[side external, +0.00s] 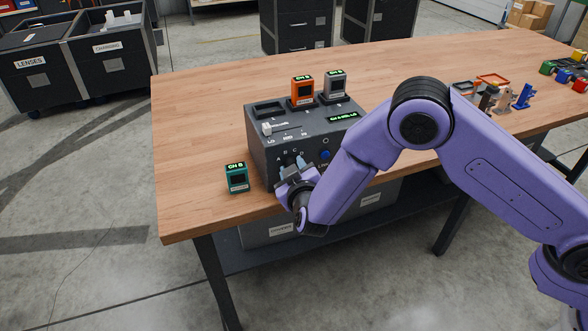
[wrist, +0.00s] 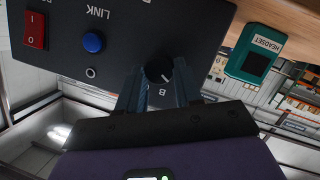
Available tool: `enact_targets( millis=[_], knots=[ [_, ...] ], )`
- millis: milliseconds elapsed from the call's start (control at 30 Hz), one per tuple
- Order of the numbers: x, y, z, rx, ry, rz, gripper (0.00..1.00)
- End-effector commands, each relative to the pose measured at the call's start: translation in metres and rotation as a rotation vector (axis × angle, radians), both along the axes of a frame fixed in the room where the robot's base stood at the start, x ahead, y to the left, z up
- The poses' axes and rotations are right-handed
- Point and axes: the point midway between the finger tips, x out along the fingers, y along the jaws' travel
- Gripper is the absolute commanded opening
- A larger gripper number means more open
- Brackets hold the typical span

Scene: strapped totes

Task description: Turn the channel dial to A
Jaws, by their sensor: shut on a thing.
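The channel dial (wrist: 158,69) is a round black knob with a white pointer mark, on the front of a dark grey box (side external: 262,152). In the wrist view the picture is upside down; a letter B shows just below the dial, and the mark leans toward the lower right. My gripper (wrist: 160,88) has its two fingers on either side of the dial, shut on it. In the side view my gripper (side external: 291,172) is at the box front and mostly hides the dial; letters A to D show above it. The box's green display (side external: 342,118) seems to read channel B.
A blue LINK button (wrist: 94,42) and a red rocker switch (wrist: 35,31) sit beside the dial. A teal headset pack (side external: 237,178) stands left of the box. Orange (side external: 302,89) and grey (side external: 335,84) packs stand on top. The left tabletop is clear.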

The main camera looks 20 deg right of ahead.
Motion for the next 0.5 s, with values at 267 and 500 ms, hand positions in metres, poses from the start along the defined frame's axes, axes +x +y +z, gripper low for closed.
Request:
enact_targets(
  millis=[267,500],
  knots=[
    [-0.0004,-0.0001,-0.0004,-0.001,0.001,0.0,0.6],
    [-0.0019,0.0006,0.0004,0.0,0.0,0.001,0.6]
  ],
)
